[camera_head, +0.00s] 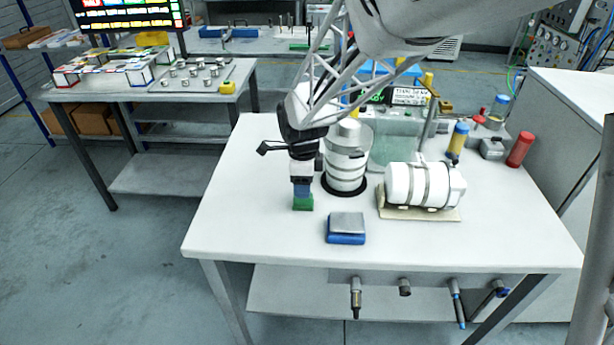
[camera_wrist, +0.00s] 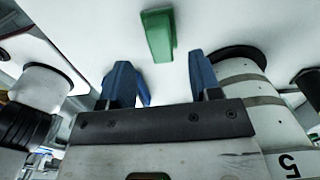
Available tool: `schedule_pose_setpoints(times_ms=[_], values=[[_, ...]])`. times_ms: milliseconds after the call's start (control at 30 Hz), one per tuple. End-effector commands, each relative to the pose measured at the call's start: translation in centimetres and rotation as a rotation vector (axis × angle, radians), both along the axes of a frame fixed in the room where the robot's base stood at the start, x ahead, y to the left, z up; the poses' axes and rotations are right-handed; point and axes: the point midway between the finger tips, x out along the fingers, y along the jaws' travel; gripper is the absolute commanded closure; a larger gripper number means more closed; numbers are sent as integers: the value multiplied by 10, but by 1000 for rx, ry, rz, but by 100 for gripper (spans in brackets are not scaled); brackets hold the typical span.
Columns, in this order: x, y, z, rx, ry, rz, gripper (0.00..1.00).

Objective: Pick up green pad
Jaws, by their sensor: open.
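The green pad (camera_head: 303,203) is a small block on the white table, left of the middle in the head view. My gripper (camera_head: 302,189) is just above it there, its blue fingers pointing down, and it partly hides the pad. In the wrist view the green pad (camera_wrist: 158,36) shows whole, ahead of the fingertips. It lies between the lines of the two blue fingers and appears apart from both. My gripper (camera_wrist: 162,78) is open, with nothing between the fingers.
A white banded upright cylinder (camera_head: 345,170) stands close right of my gripper. A white cylinder lying on a beige base (camera_head: 440,214) is farther right. A blue block with a grey top (camera_head: 345,236) lies near the front. The table's front left (camera_head: 235,225) is clear.

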Motion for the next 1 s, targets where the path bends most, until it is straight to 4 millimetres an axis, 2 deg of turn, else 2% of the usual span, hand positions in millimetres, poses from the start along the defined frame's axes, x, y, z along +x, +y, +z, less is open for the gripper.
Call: schedule_pose_setpoints(times_ms=[267,700,1000], values=[[0,0,-6,0,0,0,43],[1,1,-49,0,0,0,43],[1,1,-52,0,0,0,43]])
